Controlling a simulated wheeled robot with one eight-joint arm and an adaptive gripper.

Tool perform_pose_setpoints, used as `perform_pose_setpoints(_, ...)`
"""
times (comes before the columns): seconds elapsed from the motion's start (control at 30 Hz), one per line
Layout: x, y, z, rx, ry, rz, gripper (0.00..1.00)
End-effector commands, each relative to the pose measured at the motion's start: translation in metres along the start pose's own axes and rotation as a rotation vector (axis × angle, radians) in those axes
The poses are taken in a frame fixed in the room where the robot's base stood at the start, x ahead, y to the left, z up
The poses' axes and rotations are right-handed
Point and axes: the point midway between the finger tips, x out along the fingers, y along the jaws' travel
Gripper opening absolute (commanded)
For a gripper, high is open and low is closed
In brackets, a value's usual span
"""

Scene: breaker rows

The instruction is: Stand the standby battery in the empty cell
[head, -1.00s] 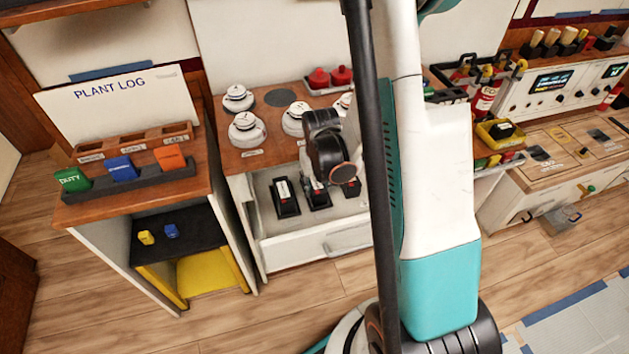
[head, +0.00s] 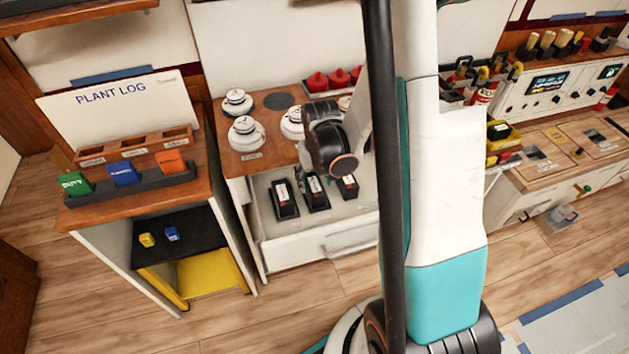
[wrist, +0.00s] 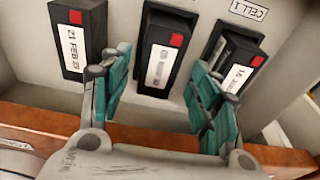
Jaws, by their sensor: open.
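Three black batteries with white labels and red squares show in the wrist view: a left one (wrist: 78,40), a middle one (wrist: 163,55) and a right one (wrist: 238,68) by the CELL 1 label (wrist: 250,10). They also show in a row in the head view, left (head: 285,199), middle (head: 316,193) and right (head: 347,186). I cannot read which is the standby battery or make out an empty cell. My gripper (wrist: 160,70) is open, its teal fingers apart to the left and right of the middle battery's lower end. I cannot tell whether they touch it. In the head view the fingers are hidden.
A wooden counter (head: 244,163) with white lidded pots stands above the batteries. A white drawer front (head: 305,245) is below them. A plant log board (head: 115,105) with coloured cards stands left. Wooden floor (head: 60,270) is clear in front.

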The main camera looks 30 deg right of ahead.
Motion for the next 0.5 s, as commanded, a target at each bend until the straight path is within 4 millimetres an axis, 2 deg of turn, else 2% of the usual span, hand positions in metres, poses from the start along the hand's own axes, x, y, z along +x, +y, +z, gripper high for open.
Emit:
perform_pose_setpoints(0.03,-0.016,0.0,0.0,0.0,0.0,0.0,0.56)
perform_pose_setpoints(0.2,-0.05,0.0,0.0,0.0,0.0,0.0,0.56)
perform_pose_setpoints(0.33,-0.067,0.0,0.0,0.0,0.0,0.0,0.56)
perform_pose_setpoints(0.5,-0.079,0.0,0.0,0.0,0.0,0.0,0.56)
